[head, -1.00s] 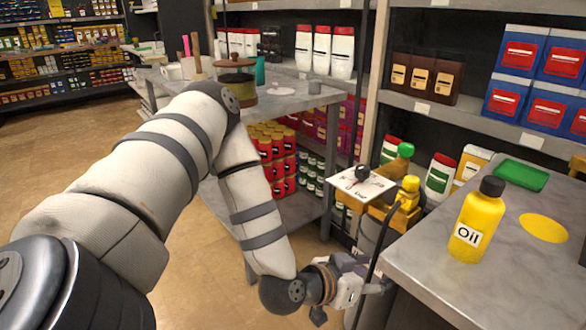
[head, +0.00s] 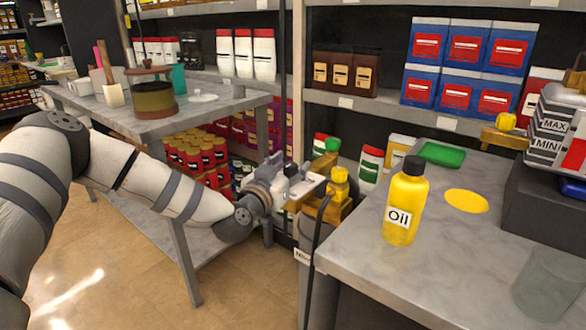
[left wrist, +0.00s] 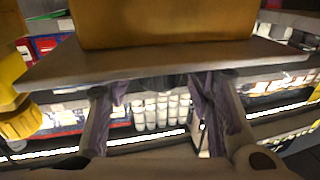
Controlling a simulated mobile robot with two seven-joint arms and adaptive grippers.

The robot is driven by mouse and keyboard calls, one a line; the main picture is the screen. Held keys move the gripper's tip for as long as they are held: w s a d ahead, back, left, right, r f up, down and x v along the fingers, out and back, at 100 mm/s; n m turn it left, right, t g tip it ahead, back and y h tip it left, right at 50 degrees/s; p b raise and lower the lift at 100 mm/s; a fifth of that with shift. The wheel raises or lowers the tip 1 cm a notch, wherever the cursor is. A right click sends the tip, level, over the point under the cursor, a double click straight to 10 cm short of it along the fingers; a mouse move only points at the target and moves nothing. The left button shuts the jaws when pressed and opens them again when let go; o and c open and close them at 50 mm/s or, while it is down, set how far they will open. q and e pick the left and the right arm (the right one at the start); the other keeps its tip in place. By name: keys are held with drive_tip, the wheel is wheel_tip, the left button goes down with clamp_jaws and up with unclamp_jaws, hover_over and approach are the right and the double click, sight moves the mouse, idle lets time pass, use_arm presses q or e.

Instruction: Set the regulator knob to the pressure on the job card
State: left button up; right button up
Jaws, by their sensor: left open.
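A white plate (head: 313,186) is fixed to a golden-yellow fitting (head: 333,213) left of the workbench. The yellow knob (left wrist: 22,112) shows at left. No readable job card is visible. My right gripper is out of view.
The workbench (head: 350,257) at right holds an oil bottle (head: 404,203), a green tray (head: 441,154) and a machine marked MAX and MIN (head: 550,140). A black hose (head: 313,262) hangs before the fitting. A shelf table (head: 212,118) stands behind my left arm.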

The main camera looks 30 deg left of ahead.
use_arm(q)
drive_tip(key=shift+w+r, duration=0.1)
drive_tip(key=shift+w, duration=0.2)
drive_tip(key=shift+c, duration=0.6)
clamp_jaws()
